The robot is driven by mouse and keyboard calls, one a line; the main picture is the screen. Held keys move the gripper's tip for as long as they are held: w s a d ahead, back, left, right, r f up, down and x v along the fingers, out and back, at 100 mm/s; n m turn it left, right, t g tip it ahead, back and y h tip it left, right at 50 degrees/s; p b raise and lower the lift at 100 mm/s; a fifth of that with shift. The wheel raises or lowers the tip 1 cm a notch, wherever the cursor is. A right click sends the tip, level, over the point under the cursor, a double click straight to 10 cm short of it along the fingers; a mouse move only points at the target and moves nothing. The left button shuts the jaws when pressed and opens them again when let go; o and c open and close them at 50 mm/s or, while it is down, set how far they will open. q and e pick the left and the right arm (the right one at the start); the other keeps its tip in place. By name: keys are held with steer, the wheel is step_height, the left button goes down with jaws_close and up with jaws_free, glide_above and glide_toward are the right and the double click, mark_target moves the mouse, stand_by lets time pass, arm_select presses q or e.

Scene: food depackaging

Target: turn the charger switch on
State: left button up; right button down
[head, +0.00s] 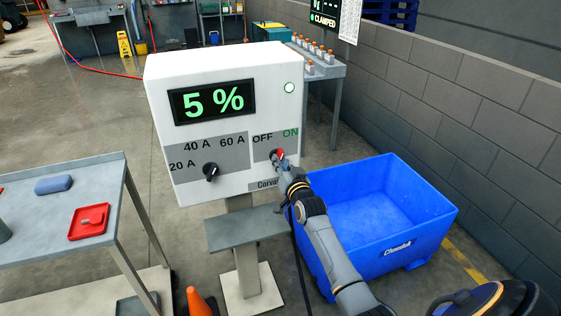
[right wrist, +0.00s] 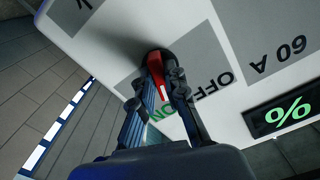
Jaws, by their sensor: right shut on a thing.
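The charger (head: 225,135) is a white box on a stand, its display (head: 212,102) reading 5 % in green. Its red switch knob (head: 280,153) sits below the OFF and ON labels. My right gripper (head: 279,160) is at the knob and partly covers it. In the right wrist view, the two fingers of my right gripper (right wrist: 172,88) are shut on either side of the red knob (right wrist: 156,68). The knob's white-marked end lies toward the ON label (right wrist: 160,113). A round pale-green lamp (head: 290,88) is at the upper right. My left gripper is out of view.
A black current dial (head: 211,171) is left of the switch. A blue bin (head: 435,228) stands close at the right, beneath my right arm. A grey table (head: 60,176) is at the left and an orange cone (head: 201,303) is in front.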

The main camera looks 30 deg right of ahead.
steer(key=shift+m, duration=0.9)
steer(key=c, duration=1.4)
jaws_free()
steer(key=shift+o, duration=0.2)
steer(key=v, duration=1.2)
